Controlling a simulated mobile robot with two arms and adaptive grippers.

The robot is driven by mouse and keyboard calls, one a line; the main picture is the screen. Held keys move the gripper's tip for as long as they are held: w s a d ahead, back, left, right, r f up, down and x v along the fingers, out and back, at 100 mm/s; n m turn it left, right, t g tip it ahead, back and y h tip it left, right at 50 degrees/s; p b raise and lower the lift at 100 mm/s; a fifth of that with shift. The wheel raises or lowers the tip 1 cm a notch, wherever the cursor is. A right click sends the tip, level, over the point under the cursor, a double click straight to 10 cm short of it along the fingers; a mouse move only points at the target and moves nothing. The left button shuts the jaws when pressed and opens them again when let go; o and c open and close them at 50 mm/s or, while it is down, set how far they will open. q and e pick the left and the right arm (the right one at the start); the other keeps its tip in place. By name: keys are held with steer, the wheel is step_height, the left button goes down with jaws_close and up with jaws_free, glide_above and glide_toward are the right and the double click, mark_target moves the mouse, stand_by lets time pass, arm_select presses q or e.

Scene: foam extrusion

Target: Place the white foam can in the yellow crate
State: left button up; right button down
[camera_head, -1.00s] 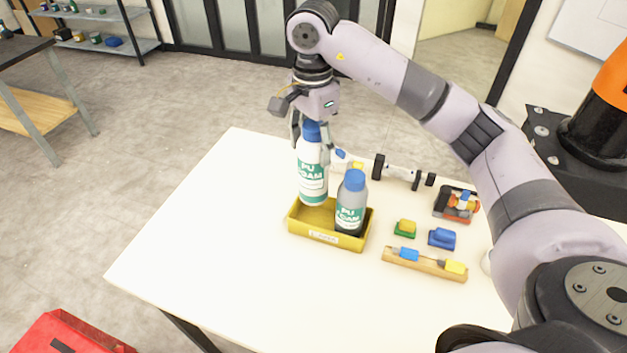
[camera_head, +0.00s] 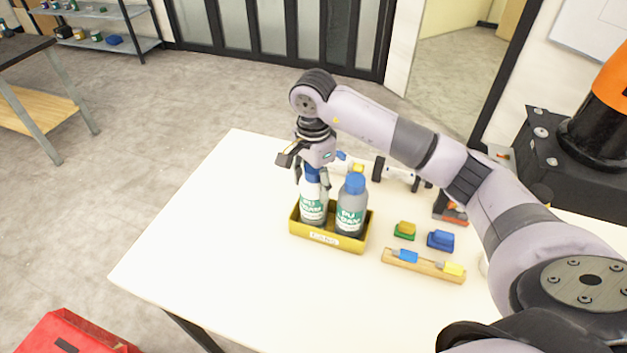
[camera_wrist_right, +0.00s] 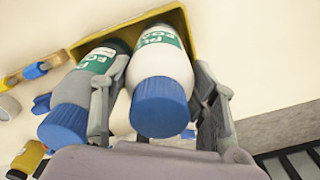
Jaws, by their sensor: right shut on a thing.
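The white foam can (camera_head: 313,208), with a blue cap and green label, stands upright in the left part of the yellow crate (camera_head: 328,239). My right gripper (camera_head: 312,177) is shut on it near the top, from above. In the right wrist view the white can (camera_wrist_right: 161,75) sits between the two fingers, with the yellow crate (camera_wrist_right: 186,22) behind it. A grey foam can (camera_head: 351,207) with a blue cap stands beside it in the crate's right part; it also shows in the wrist view (camera_wrist_right: 88,82). My left gripper is not in view.
On the white table (camera_head: 220,240), a wooden strip (camera_head: 424,266) with blue and yellow pieces lies right of the crate. Small green-yellow (camera_head: 404,231) and blue (camera_head: 440,240) blocks sit behind it. The table's left side is clear. A red bin (camera_head: 75,335) stands at lower left.

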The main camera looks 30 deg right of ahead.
steer(key=shift+f, duration=0.15)
steer(key=c, duration=0.6)
jaws_free()
steer(key=shift+r, duration=0.45)
step_height(320, 180, up, 10)
steer(key=shift+r+b, duration=0.2)
steer(key=shift+b, duration=0.9)
steer(key=shift+r, duration=0.55)
